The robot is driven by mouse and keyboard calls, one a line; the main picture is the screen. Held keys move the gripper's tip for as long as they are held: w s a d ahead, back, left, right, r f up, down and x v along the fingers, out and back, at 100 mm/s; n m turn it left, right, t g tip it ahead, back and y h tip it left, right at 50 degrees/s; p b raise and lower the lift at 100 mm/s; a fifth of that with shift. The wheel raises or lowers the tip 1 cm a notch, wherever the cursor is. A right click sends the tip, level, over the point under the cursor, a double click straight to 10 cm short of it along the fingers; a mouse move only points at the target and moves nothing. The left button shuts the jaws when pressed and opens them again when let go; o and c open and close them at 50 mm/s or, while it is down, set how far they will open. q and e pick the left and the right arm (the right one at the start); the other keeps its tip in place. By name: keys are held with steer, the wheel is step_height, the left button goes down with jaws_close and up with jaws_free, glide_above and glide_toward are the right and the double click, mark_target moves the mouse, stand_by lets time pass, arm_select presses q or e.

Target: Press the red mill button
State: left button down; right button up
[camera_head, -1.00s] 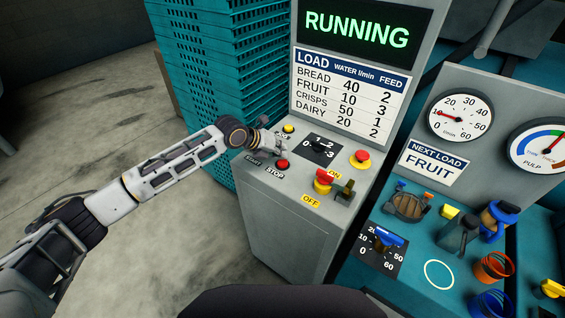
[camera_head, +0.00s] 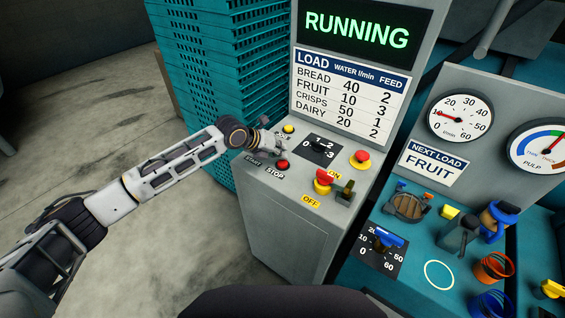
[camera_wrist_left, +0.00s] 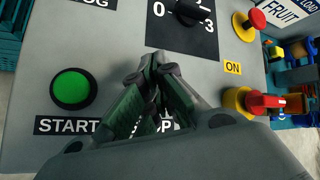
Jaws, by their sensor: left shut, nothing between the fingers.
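The red button (camera_head: 282,165) sits on the sloping top of the grey control cabinet, above the STOP label (camera_head: 274,173). My left gripper (camera_head: 276,151) is just behind the red button in the head view. I cannot tell whether they touch. In the left wrist view the gripper (camera_wrist_left: 152,72) is shut and empty. There its fingers cover part of the STOP label, and the red button is hidden. The green START button (camera_wrist_left: 72,88) shows clear to the left. The display (camera_head: 357,30) reads RUNNING. My right gripper is not in view.
A yellow button (camera_head: 288,128), a black dial (camera_head: 319,146), a red mushroom button on a yellow base (camera_head: 360,158) and a red-yellow ON/OFF switch (camera_head: 323,182) stand nearby. Stacked teal crates (camera_head: 205,85) rise behind. The teal bench (camera_head: 410,270) at right holds several items.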

arm_select(q)
steer(key=shift+f+b, duration=0.5)
steer(key=shift+f, duration=0.5)
stand_by(1.4)
steer(key=shift+r, duration=0.15)
steer(key=shift+r+p, duration=0.65)
steer(key=shift+r, duration=0.2)
stand_by(0.4)
steer(key=shift+r+p, duration=1.6)
steer(key=shift+r, duration=0.9)
